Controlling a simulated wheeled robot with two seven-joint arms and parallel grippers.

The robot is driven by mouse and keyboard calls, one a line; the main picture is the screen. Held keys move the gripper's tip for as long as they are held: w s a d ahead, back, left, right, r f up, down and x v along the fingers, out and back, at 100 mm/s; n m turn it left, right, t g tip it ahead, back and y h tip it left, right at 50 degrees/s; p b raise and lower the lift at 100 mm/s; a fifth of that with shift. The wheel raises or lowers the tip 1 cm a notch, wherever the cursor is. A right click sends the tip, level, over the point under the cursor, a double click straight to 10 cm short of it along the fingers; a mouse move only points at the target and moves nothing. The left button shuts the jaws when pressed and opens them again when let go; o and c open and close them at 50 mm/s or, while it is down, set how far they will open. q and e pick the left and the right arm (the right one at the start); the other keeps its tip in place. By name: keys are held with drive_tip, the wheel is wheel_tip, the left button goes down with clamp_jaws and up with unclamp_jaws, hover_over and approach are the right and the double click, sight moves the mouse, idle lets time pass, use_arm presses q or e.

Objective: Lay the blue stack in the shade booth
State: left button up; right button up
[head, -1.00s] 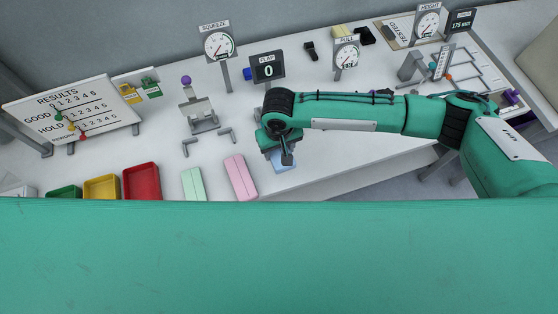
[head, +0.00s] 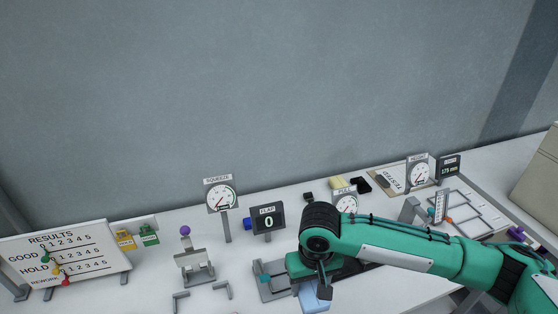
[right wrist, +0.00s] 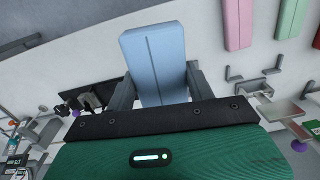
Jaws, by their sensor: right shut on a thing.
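The blue stack (right wrist: 155,55) is a light blue flat block with a line along its middle. My right gripper (right wrist: 158,88) is shut on it, one grey finger on each side. In the head view the blue stack (head: 315,298) shows below my right gripper (head: 322,282), partly hidden by it and cut by the bottom edge. I cannot make out which thing is the shade booth. My left gripper is not in view.
A grey fixture (head: 270,288) stands just left of my right gripper, with the FLAP display (head: 268,220) behind. The SQUEEZE gauge (head: 221,197) and results board (head: 65,258) are further left. A pink stack (right wrist: 238,22) and green stack (right wrist: 291,18) lie on the bench.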

drive_tip(key=d+m+b, duration=0.1)
drive_tip(key=d+m, duration=0.1)
drive_tip(key=d, duration=1.2)
drive_tip(key=shift+s+d+r+m, duration=0.2)
drive_tip(key=shift+s+r+m, duration=0.1)
drive_tip(key=shift+r+m, duration=0.1)
